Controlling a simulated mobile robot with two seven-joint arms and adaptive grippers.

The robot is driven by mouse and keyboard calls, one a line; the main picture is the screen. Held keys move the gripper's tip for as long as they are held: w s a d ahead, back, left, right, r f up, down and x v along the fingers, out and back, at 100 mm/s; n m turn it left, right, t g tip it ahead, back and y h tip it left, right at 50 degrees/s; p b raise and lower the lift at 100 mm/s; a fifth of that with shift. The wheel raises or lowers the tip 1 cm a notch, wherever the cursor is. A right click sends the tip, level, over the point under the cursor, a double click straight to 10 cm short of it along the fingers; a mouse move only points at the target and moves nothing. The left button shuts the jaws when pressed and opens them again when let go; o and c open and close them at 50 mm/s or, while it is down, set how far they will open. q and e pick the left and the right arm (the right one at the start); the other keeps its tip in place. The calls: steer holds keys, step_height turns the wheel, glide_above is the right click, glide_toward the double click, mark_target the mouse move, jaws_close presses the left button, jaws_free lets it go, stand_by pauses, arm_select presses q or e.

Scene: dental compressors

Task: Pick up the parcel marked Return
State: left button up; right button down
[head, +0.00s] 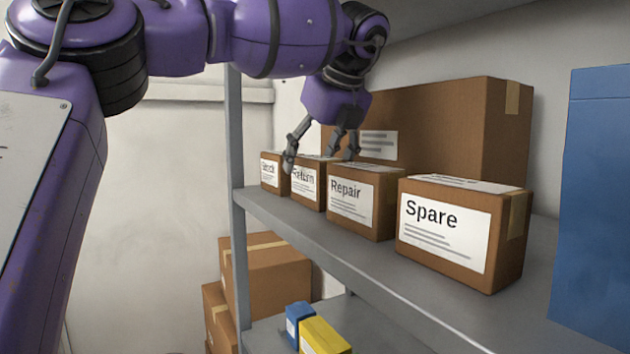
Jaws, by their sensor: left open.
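The parcel marked Return (308,190) is a small brown box with a white label. It stands on the grey shelf between the parcel marked Stock (271,176) and the parcel marked Repair (350,207). My left gripper (315,166) is open and points down, with its fingers at the top of the Return parcel. One finger overlaps the left edge of its label in the picture. The other fingers are by its right top edge, near the Repair parcel. I cannot tell whether they touch. My right gripper is not in view.
The parcel marked Spare (450,240) stands at the right on the shelf (350,258). A large brown box (450,125) stands behind the row. A blue box (590,200) is at the far right. A grey post (236,150) rises at the shelf's left end.

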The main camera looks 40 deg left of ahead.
mark_target(307, 178)
arm_select(q)
steer(key=x, duration=0.2)
steer(key=p+x, duration=0.1)
steer(key=x, duration=0.1)
steer(key=shift+s+f+p, duration=0.15)
steer(key=shift+s+p, duration=0.05)
steer(key=shift+p, duration=0.1)
steer(key=shift+f, duration=0.25)
steer(key=c, duration=1.4)
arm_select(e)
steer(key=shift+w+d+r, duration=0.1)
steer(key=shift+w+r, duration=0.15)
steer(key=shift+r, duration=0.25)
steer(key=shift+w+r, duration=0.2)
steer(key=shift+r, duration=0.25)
arm_select(q)
steer(key=shift+a+r, duration=0.1)
steer(key=shift+c, duration=0.2)
